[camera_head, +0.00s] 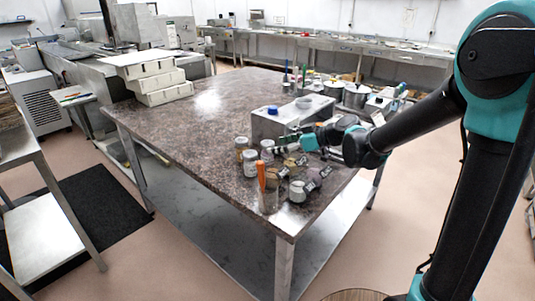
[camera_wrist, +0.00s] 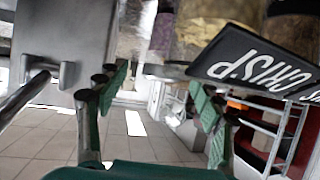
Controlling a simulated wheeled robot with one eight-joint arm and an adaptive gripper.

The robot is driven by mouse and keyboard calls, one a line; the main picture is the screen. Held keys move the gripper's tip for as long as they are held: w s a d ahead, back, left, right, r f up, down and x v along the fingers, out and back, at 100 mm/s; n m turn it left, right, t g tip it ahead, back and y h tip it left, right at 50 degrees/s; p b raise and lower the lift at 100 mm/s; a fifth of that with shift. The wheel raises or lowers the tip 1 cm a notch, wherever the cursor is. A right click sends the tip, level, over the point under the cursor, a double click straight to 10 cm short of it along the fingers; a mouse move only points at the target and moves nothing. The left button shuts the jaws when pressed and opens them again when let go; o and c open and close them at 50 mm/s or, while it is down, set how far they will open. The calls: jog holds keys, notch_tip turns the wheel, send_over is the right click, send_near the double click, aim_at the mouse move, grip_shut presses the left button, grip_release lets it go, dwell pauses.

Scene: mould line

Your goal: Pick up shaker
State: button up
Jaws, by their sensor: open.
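Several small jars and shaker-like containers stand near the front corner of the table. They include a yellowish jar (camera_head: 241,150), a white-lidged jar (camera_head: 250,164) and a jar with a reddish-brown lid (camera_head: 267,151). I cannot tell for sure which one is the shaker. My gripper (camera_head: 290,140) is just beyond these containers, beside the metal box (camera_head: 278,122). In the wrist view my gripper (camera_wrist: 160,90) has its green-padded fingers apart, with nothing held between them. A blurred golden container (camera_wrist: 205,30) is close, partly hidden by a black sign (camera_wrist: 265,62) reading "CRISP".
A cup with an orange-handled tool (camera_head: 267,198) stands at the near corner of the speckled table (camera_head: 190,125). Small dark label signs (camera_head: 312,186) stand among the jars. Pots (camera_head: 355,95) stand behind my gripper. The table's left middle is clear; white boxes (camera_head: 150,75) sit farther left.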

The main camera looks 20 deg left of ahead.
jog(key=x, duration=0.4)
jog(key=shift+s+f, duration=0.1)
jog(key=c, duration=1.3)
